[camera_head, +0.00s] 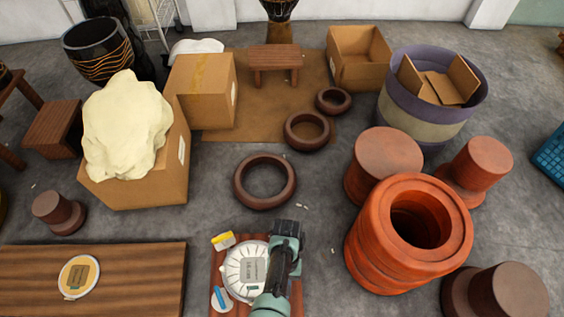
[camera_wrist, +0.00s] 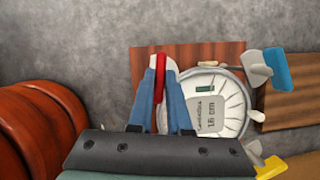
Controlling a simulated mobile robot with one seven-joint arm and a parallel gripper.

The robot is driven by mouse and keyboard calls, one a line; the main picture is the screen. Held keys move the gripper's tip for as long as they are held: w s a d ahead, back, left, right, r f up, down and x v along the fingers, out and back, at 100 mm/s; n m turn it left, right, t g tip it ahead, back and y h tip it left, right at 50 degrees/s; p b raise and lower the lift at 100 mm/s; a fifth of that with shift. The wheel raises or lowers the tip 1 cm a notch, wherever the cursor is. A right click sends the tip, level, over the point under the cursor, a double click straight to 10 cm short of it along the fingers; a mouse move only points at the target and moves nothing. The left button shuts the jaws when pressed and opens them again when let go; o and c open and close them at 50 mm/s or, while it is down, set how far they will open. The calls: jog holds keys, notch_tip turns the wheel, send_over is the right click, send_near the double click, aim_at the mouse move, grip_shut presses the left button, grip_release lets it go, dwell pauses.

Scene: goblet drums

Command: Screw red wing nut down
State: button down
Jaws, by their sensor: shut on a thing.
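A round white drum head mould (camera_head: 241,270) with a grey label lies on a small reddish wooden board (camera_head: 215,304). It also shows in the wrist view (camera_wrist: 232,105), where its label reads 16 cm. My gripper (camera_wrist: 161,66) has its blue fingers closed around the red wing nut (camera_wrist: 160,82), at the mould's edge. How far the nut sits on its thread is hidden. A yellow wing nut (camera_head: 222,240) and a blue wing nut (camera_head: 221,298) sit at the mould's other edges. In the head view my arm covers the mould's right side and the red nut.
A wooden table (camera_head: 130,270) with a yellow-labelled disc (camera_head: 79,277) is at the left. A large orange clay drum body (camera_head: 375,250) stands close on the right. A brown ring (camera_head: 265,181) lies on the floor behind.

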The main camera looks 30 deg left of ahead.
dwell(0.3)
jog(key=c, duration=0.9)
grip_release()
jog(key=shift+o, duration=0.2)
jog(key=p+v, duration=0.6)
jog(key=v, duration=0.7)
jog(key=shift+d, duration=0.15)
